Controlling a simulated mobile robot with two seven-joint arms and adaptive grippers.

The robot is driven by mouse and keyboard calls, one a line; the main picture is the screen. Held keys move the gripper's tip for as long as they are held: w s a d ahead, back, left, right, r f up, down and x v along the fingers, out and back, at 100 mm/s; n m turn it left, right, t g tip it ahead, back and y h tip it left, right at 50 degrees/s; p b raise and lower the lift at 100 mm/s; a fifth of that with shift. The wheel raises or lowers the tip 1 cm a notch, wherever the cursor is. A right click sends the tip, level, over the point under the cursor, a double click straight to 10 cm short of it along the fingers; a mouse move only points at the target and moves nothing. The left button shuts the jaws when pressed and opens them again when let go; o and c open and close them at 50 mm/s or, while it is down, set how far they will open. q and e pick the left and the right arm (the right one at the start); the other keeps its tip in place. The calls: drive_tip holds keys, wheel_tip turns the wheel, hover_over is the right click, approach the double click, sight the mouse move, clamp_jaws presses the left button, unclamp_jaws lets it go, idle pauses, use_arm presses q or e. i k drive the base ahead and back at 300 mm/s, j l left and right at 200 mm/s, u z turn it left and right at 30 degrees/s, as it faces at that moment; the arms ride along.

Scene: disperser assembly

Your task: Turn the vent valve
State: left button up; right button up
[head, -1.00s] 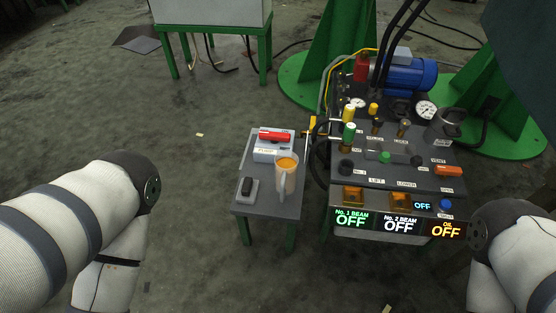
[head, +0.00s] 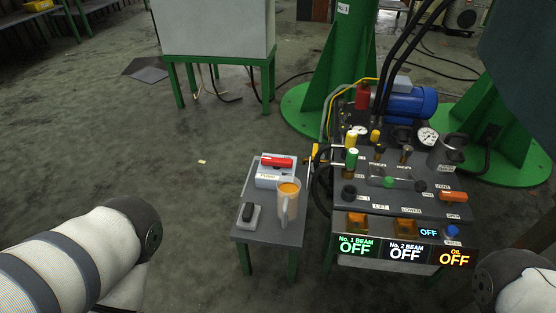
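The vent valve (head: 453,197) shows in the head view as an orange handle at the right end of the black control panel. A small label reading VENT sits just above it and another label just below. The handle lies roughly across the panel, and nothing touches it. Only links of my two arms show, at the lower left and lower right corners. Both of my grippers are out of view, so their state is hidden.
The panel (head: 380,203) carries several knobs and levers, two gauges, a blue motor (head: 410,104) and lit OFF displays (head: 404,254). A small grey table (head: 264,225) to its left holds a jug of orange liquid (head: 288,203). Green posts stand behind.

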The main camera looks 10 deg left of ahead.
sight(451, 196)
drive_tip(key=i+j+z, duration=0.1)
drive_tip(key=j+z, duration=0.15)
drive_tip(key=z, duration=0.2)
drive_tip(key=j+z, duration=0.25)
drive_tip(key=z, duration=0.2)
drive_tip(key=i+j+z, duration=0.1)
drive_tip(key=j+z, duration=0.5)
drive_tip(key=z, duration=0.35)
drive_tip(key=k+j+z, duration=0.1)
drive_tip(key=j+z, duration=0.15)
drive_tip(key=z, duration=0.2)
drive_tip(key=k+j+z, duration=0.1)
drive_tip(key=j+z, duration=0.15)
drive_tip(key=z, duration=0.2)
drive_tip(key=k+j+z, duration=0.15)
drive_tip(key=z, duration=0.3)
drive_tip(key=i+j, duration=0.35)
drive_tip(key=j, duration=0.15)
